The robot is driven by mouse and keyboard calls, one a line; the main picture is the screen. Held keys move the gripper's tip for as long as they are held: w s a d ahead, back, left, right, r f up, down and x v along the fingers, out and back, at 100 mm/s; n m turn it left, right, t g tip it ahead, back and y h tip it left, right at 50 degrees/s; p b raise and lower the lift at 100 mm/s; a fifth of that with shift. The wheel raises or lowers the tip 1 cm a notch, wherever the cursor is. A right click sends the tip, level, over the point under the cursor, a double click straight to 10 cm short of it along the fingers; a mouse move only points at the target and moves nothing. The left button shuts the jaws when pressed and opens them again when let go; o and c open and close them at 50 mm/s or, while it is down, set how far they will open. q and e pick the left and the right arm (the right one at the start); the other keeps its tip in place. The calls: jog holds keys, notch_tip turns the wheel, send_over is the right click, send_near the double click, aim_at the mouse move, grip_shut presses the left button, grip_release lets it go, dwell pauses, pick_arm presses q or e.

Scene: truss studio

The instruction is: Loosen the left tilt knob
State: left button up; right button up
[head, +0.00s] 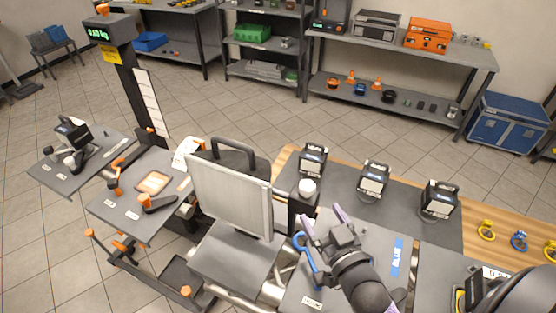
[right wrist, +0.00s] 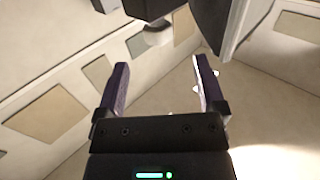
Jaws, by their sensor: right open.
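A silver-grey flat lamp panel (head: 232,197) with a black handle on top stands tilted at the centre of the head view. A white round knob (head: 307,187) sits on a dark block beside the panel's right edge. In the right wrist view a pale cylinder (right wrist: 157,35), apparently this knob, shows under a dark body, ahead of the fingers. I cannot tell whether it is the left tilt knob. My right gripper (head: 322,219) is open, just below and right of the knob; its purple fingers (right wrist: 153,75) are apart with nothing between them. My left gripper is not in view.
A blue hook (head: 304,254) lies close beside my right gripper. Several black boxes, one of them in the middle (head: 373,180), stand on the grey mat behind it. A scale post (head: 128,80) and a small orange-knobbed table (head: 140,205) stand at left. Open tiled floor lies behind.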

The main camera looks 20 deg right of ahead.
aim_at(311, 195)
jog(key=w, duration=0.2)
jog(key=shift+w+d+r, duration=0.1)
jog(key=shift+w+d, duration=0.15)
jog(key=shift+w, duration=0.15)
jog(key=w, duration=0.4)
jog(key=shift+w+d, duration=0.2)
jog(key=shift+w, duration=0.2)
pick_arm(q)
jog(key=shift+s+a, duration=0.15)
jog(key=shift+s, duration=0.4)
pick_arm(e)
jog(key=shift+w, duration=0.3)
grip_shut()
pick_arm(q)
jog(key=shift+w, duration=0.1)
